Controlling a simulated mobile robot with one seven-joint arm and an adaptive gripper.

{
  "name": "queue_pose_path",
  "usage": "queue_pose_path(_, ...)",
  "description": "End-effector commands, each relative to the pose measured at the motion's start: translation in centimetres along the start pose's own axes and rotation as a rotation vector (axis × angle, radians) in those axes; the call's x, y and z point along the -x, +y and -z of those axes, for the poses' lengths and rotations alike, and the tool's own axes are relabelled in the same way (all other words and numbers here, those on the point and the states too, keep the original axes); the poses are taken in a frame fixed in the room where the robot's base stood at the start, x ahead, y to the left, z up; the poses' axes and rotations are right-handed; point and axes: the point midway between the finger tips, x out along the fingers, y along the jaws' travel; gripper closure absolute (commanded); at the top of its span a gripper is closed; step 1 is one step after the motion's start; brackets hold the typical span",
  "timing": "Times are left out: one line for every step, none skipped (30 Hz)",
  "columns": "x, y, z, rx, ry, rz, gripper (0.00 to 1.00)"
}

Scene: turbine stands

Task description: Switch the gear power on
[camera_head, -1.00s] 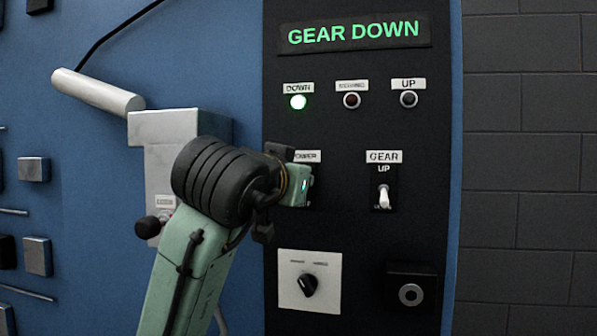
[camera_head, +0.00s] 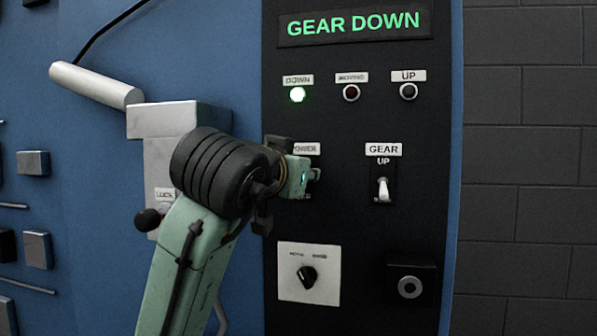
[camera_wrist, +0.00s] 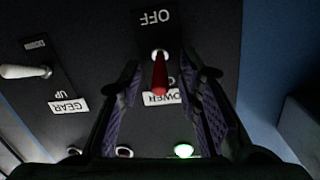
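The gear power switch (camera_wrist: 160,75) is a red-tipped toggle on the dark panel, between the POWER label (camera_wrist: 162,97) and the word OFF in the wrist view. That view shows the panel upside down. My gripper (camera_wrist: 163,105) is open, with one finger on each side of the toggle and visible gaps; neither finger seems to press it. In the head view my gripper (camera_head: 300,178) is at the panel just under the POWER label (camera_head: 306,148) and hides most of the switch. The toggle's exact tilt is hard to tell.
The GEAR toggle (camera_head: 383,190) is to the right of my gripper. A rotary knob (camera_head: 308,277) on a white plate is below. Indicator lamps are above, with the DOWN lamp (camera_head: 297,95) lit green under a GEAR DOWN sign (camera_head: 353,25). A grey lever box (camera_head: 170,122) stands left.

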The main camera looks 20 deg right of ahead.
Motion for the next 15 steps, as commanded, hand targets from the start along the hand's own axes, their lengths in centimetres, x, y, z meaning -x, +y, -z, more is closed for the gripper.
queue_pose_path(0.3, 0.0, 0.1, 0.000, 0.001, 0.001, 0.69)
queue_pose_path(0.6, -0.1, 0.1, 0.000, 0.002, 0.001, 0.69)
queue_pose_path(1.1, 0.0, 0.1, -0.001, 0.002, 0.001, 0.69)
queue_pose_path(1.5, 0.0, 0.1, -0.002, 0.003, 0.001, 0.69)
queue_pose_path(2.0, 0.0, 0.1, -0.002, 0.003, 0.001, 0.69)
queue_pose_path(2.8, 0.0, 0.1, -0.002, 0.003, 0.002, 0.69)
queue_pose_path(3.5, 0.0, 0.1, -0.003, 0.005, 0.002, 0.69)
queue_pose_path(4.1, -0.1, 0.1, -0.002, 0.004, 0.003, 0.69)
queue_pose_path(5.1, -0.1, 0.1, -0.001, 0.005, 0.002, 0.69)
queue_pose_path(5.8, 0.0, 0.1, -0.002, 0.004, 0.003, 0.69)
queue_pose_path(6.4, 0.0, 0.1, -0.003, 0.005, 0.003, 0.69)
queue_pose_path(7.2, 0.0, 0.1, -0.002, 0.004, 0.002, 0.69)
queue_pose_path(7.8, 0.0, 0.1, -0.002, 0.005, 0.002, 0.69)
queue_pose_path(8.4, 0.0, 0.1, -0.001, 0.004, 0.002, 0.69)
queue_pose_path(9.1, 0.0, 0.1, -0.001, 0.004, 0.002, 0.69)
